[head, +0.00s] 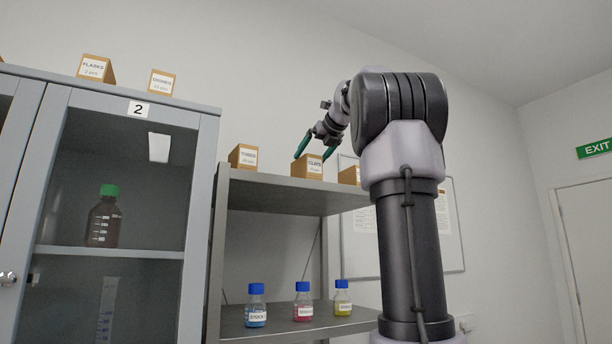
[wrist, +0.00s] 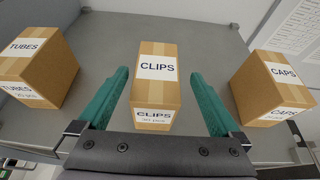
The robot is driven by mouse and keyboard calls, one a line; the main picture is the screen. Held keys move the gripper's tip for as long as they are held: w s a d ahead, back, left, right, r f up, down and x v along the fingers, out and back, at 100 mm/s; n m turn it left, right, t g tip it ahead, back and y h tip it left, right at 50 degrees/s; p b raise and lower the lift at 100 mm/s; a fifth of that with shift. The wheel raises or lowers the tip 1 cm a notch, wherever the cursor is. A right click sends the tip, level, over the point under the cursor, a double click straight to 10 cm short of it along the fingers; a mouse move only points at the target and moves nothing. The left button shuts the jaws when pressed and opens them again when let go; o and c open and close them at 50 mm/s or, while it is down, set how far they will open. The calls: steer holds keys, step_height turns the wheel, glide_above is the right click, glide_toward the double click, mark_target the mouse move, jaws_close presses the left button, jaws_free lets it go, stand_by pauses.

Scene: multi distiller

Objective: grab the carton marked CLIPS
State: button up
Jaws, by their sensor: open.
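The carton marked CLIPS (wrist: 156,90) is a brown box with white labels on its top and front. It stands on the top shelf, and it also shows in the head view (head: 308,167). My gripper (wrist: 162,92) is open, with one green finger on each side of the carton. Gaps show between the fingers and the carton's sides in the wrist view. In the head view my gripper (head: 315,146) reaches down over the shelf at the carton, its fingers partly in front of it.
The TUBES carton (wrist: 42,72) stands to the left and the CAPS carton (wrist: 272,88) to the right. The grey shelf (wrist: 205,35) is bare behind CLIPS. Blue-capped bottles (head: 257,306) stand on the lower shelf. A glass-door cabinet (head: 200,150) stands at left.

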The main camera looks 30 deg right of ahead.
steer(key=x, duration=0.4)
steer(key=shift+s+a+f, duration=0.1)
steer(key=shift+a+f, duration=0.05)
steer(key=c, duration=1.4)
